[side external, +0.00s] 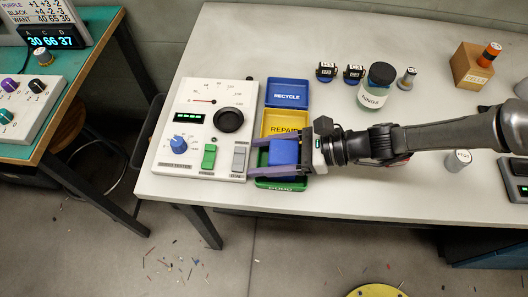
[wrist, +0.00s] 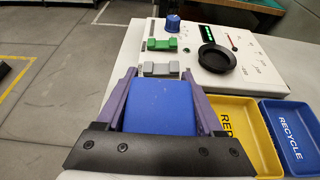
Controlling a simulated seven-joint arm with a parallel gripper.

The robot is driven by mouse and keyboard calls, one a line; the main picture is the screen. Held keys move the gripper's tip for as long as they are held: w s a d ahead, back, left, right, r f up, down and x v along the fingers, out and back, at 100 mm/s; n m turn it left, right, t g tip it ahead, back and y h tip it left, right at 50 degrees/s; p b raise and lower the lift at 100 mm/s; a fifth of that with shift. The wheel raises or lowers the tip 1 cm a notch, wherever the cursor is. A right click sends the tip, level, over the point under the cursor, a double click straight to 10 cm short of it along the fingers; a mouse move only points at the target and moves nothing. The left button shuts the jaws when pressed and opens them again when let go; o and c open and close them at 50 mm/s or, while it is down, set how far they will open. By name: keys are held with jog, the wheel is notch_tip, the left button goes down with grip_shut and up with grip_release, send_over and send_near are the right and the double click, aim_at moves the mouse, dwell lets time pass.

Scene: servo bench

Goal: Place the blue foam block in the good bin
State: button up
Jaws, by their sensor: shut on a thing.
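The blue foam block (side external: 283,152) is between the two purple fingers of my gripper (side external: 276,158), which is shut on it. The block also fills the middle of the wrist view (wrist: 161,107), with a finger against each side. In the side view my gripper and the block are over the green good bin (side external: 280,185), whose front wall shows below the fingers. The rest of that bin is hidden, and I cannot tell how high the block is above it. The good bin is not visible in the wrist view.
The yellow repair bin (side external: 285,117) and blue recycle bin (side external: 288,86) lie behind the good bin. A white tester panel (side external: 208,100) with a black cup (side external: 228,119), blue knob and switches stands to the left. A lidded jar (side external: 377,85) stands behind my arm. The table's front edge is close.

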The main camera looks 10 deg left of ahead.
aim_at(296, 152)
jog(key=o, duration=1.3)
jog(key=shift+f, duration=0.1)
jog(key=shift+o, duration=0.2)
jog(key=shift+d+r, duration=0.25)
jog(key=shift+r, duration=0.05)
jog(key=v, duration=1.1)
jog(key=shift+d, duration=0.25)
